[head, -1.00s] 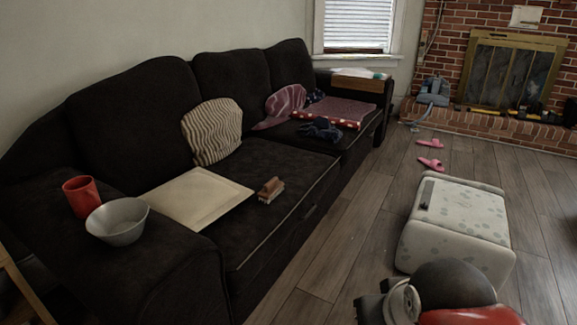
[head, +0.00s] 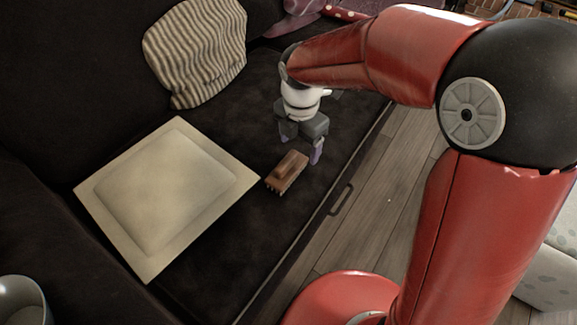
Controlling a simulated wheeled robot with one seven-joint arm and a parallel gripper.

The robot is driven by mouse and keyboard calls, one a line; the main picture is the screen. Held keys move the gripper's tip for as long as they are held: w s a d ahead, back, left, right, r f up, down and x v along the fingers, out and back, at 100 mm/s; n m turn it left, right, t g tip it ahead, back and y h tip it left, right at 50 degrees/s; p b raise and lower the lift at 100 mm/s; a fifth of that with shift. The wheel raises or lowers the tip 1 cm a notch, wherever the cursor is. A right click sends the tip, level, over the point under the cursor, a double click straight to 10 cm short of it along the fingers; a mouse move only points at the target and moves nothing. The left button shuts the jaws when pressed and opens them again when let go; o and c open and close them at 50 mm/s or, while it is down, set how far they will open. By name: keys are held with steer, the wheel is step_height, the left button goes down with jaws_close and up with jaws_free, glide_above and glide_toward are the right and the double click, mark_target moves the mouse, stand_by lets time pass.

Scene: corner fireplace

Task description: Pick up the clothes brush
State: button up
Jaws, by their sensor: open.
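The clothes brush (head: 287,172) is a brown wooden block with bristles along its lower side. It lies on the dark sofa seat (head: 250,120), next to the right corner of a flat cream cushion (head: 165,190). I cannot tell the exact gap between the fingers and the brush.
A striped pillow (head: 195,50) leans on the sofa back. A grey bowl (head: 22,300) is at the lower left. Purple cloth (head: 292,18) lies at the top. The wooden floor (head: 375,190) in front of the sofa is partly clear.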

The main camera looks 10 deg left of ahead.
mark_target(287, 160)
steer(key=shift+a+f+n, duration=0.9)
steer(key=shift+f, duration=0.05)
steer(key=f, duration=0.4)
steer(key=a+f, duration=0.1)
steer(key=f, duration=0.1)
steer(key=shift+s+f+b, duration=0.2)
steer(key=shift+s+b, duration=0.05)
steer(key=shift+b, duration=0.15)
steer(key=shift+f, duration=0.5)
steer(key=c, duration=1.1)
